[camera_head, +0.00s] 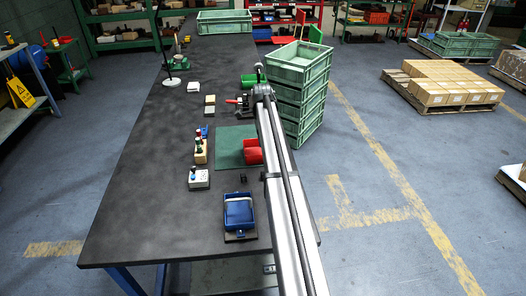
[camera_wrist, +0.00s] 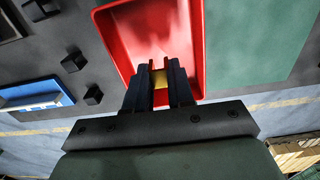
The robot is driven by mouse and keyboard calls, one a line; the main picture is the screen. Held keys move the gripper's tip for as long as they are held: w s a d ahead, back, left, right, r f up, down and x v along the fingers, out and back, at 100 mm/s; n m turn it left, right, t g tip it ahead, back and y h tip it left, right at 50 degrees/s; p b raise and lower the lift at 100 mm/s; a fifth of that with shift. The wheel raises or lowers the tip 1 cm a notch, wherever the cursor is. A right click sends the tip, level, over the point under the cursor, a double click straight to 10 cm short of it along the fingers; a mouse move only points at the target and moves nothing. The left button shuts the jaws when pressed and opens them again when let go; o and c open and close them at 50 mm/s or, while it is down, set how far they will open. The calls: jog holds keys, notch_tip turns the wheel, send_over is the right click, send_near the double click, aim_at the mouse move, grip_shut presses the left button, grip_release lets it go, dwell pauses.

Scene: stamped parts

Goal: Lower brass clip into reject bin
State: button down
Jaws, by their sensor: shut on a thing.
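The brass clip (camera_wrist: 160,77) shows as a small yellow piece between the two dark fingers of my gripper (camera_wrist: 160,70) in the wrist view. My gripper is shut on it. The fingertips lie over the inside of the red reject bin (camera_wrist: 124,43), towards its near end. How far the clip is above the bin floor I cannot tell. In the head view the red bin (camera_head: 253,151) stands at the table's right side, partly covered by my arm. The gripper and the clip are hidden there.
A green mat (camera_head: 229,146) lies beside the red bin. A blue tray (camera_head: 239,212) and small black blocks (camera_head: 243,178) are nearby. Green crates (camera_head: 309,91) are stacked on the right, close to my arm.

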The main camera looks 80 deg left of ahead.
jog(key=shift+f, duration=2.3)
dwell(1.5)
jog(key=c, duration=0.9)
grip_release()
notch_tip(320, 180, up, 14)
jog(key=shift+f, duration=0.1)
